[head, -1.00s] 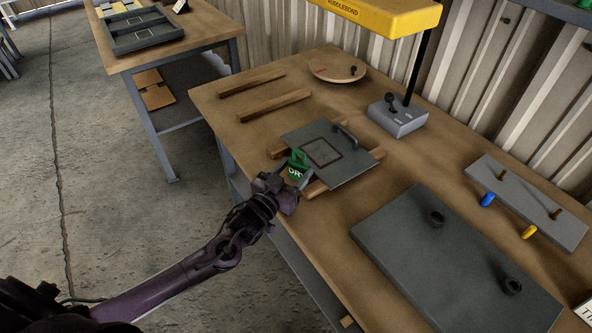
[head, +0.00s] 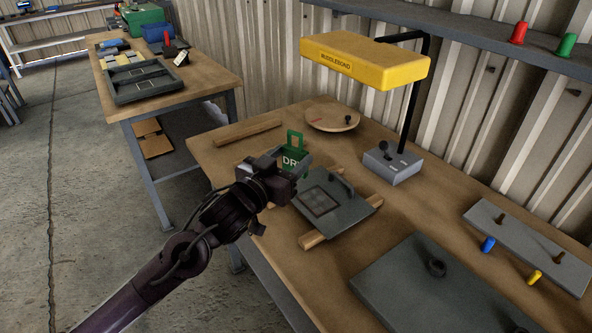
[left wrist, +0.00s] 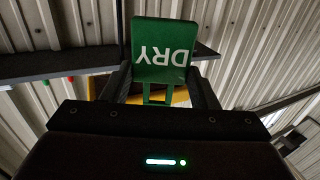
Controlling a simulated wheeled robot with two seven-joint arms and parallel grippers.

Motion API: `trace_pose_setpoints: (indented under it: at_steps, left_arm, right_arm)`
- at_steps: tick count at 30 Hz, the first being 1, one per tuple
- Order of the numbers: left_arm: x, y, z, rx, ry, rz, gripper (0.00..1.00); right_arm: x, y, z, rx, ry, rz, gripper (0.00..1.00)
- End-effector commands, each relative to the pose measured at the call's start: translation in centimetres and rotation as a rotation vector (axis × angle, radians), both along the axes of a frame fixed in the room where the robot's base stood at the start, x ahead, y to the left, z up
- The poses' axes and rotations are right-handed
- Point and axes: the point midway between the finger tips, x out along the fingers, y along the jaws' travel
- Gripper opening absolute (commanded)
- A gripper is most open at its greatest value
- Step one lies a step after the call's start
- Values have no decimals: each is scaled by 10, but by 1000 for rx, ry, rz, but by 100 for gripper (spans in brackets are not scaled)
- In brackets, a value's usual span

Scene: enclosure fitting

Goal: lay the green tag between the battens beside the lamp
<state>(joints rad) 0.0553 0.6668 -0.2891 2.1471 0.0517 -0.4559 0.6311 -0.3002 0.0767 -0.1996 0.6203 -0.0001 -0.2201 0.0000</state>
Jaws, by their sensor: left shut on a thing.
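The green tag (head: 291,158) has a loop handle and white lettering. It stands upright in my left gripper (head: 284,176), which is shut on it above the table. In the left wrist view the tag (left wrist: 164,48) sits between the fingers, its letters DRY upside down. One bare wooden batten (head: 248,131) lies at the table's far left. The second bare batten is hidden behind my gripper and the tag. The lamp (head: 366,62) has a yellow head on a black post and a grey base (head: 392,163). My right gripper is not in view.
A grey plate with a handle (head: 336,207) rests on two other battens (head: 313,239). A large grey panel (head: 415,288) and a slotted plate with blue and yellow pegs (head: 527,244) lie at right.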

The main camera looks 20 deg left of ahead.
Motion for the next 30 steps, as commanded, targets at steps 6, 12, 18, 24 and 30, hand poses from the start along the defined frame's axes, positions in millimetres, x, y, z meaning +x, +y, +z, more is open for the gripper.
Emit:
trace_pose_setpoints:
  at_steps: [6, 12, 18, 24, 30]
  left_arm:
    - [-6, -3, 1, -5, 0, 3, 28]
    - [-39, -9, -39, -31, -10, 54, 28]
    - [-81, 1, -76, -26, -9, 174, 28]
    - [-107, 12, -94, -4, 1, 256, 28]
    - [-143, 12, -113, 1, 8, 263, 28]
  right_arm:
    - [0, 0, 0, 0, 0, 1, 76]
    - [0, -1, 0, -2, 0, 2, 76]
    - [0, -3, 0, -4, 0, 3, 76]
    - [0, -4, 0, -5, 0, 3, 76]
    - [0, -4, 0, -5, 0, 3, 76]
